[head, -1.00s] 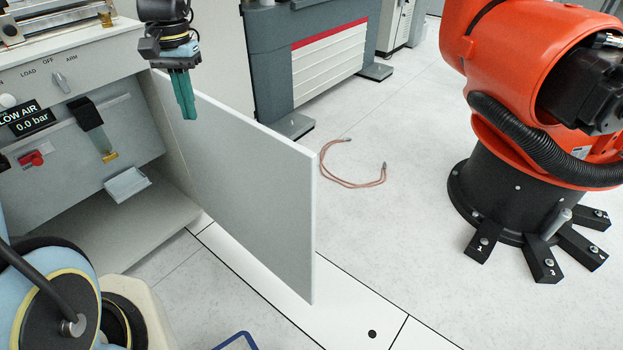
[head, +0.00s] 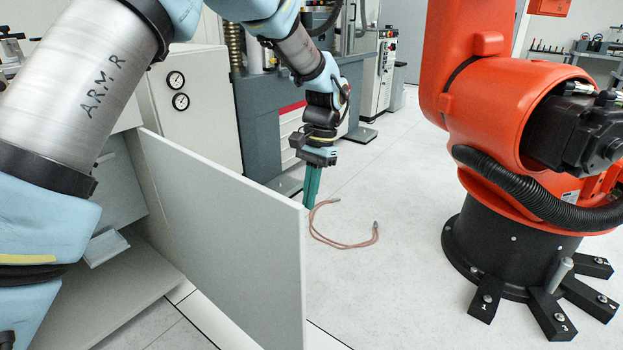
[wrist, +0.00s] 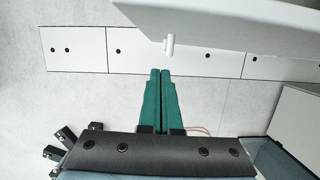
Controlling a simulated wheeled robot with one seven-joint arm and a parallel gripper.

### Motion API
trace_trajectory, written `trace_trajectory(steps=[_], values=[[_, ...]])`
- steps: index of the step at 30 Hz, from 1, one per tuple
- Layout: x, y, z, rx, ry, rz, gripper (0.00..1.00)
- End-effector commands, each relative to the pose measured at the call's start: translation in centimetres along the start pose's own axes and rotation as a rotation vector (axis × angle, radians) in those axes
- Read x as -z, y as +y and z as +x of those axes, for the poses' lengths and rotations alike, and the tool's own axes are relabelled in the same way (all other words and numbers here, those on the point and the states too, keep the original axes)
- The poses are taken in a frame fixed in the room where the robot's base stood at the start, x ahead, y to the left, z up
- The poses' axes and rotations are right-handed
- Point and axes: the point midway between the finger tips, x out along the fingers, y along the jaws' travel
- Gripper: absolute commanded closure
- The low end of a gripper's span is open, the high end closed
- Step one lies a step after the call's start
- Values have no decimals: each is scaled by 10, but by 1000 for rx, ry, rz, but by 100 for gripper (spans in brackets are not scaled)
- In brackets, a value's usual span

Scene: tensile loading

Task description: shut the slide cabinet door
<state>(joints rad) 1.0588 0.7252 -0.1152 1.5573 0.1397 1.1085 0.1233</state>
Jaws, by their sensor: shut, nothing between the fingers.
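The cabinet door (head: 225,225) is a flat light-grey panel that stands wide open, swung out from the cabinet (head: 120,285) on the left. In the wrist view the door (wrist: 235,22) crosses the top, with a small white peg-like handle (wrist: 170,45) on it. My gripper (head: 309,205) has green fingers held together, pointing down, with nothing between them. In the head view it is beyond the door's free edge, on the far side. In the wrist view the fingertips (wrist: 160,72) are just below the handle in the picture; I cannot tell whether they touch anything.
An orange robot arm (head: 490,130) on a black base stands at the right. A copper-coloured hose (head: 340,242) lies on the floor behind my gripper. A grey machine (head: 262,120) stands at the back.

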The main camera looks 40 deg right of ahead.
Motion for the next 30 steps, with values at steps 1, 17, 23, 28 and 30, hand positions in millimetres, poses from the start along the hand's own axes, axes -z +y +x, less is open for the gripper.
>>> trace_trajectory(steps=[1,17,23,28,30], values=[[-1,0,12,-1,-4,0,100],[-40,0,37,0,0,-1,100],[-40,0,37,0,1,-1,100],[-41,-2,37,0,1,0,100],[-45,-5,37,0,1,0,100]])
